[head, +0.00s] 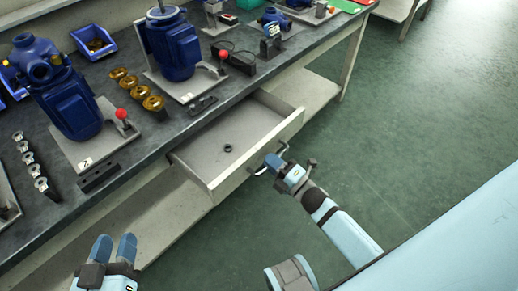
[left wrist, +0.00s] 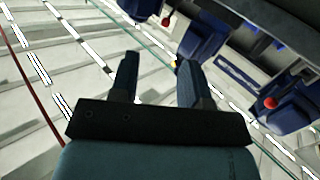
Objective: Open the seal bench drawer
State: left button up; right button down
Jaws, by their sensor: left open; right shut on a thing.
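The seal bench drawer (head: 240,143) is pulled out from under the bench top in the head view. A small dark ring (head: 228,148) lies on its floor. My right gripper (head: 272,163) is shut on the drawer handle (head: 257,171) at the drawer's front. My left gripper (head: 115,250) is open and empty in front of the bench, at the lower left. In the left wrist view the two fingers of my left gripper (left wrist: 157,80) stand apart with nothing between them.
The dark bench top (head: 150,125) carries blue pumps (head: 175,45) on plates with red knobs, brass rings (head: 140,92), small metal parts and blue bins (head: 93,40). A pale lower shelf (head: 100,222) runs beneath. Green floor (head: 430,130) lies clear to the right.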

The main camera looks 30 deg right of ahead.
pick_arm(q)
jog(key=shift+s+a+f+g+y, duration=0.15)
jog(key=shift+f+g+y, duration=0.15)
jog(key=shift+f, duration=0.15)
pick_arm(e)
jog(key=shift+v, duration=0.8)
jog(key=shift+r, duration=0.15)
jog(key=c, duration=1.2)
grip_release()
pick_arm(q)
jog(key=f, duration=0.1)
jog(key=a+f+g+p, duration=0.1)
jog(key=f+y+p, duration=0.1)
jog(key=shift+s+a, duration=0.15)
jog(key=shift+s, duration=0.25)
pick_arm(e)
jog(key=v, duration=1.4)
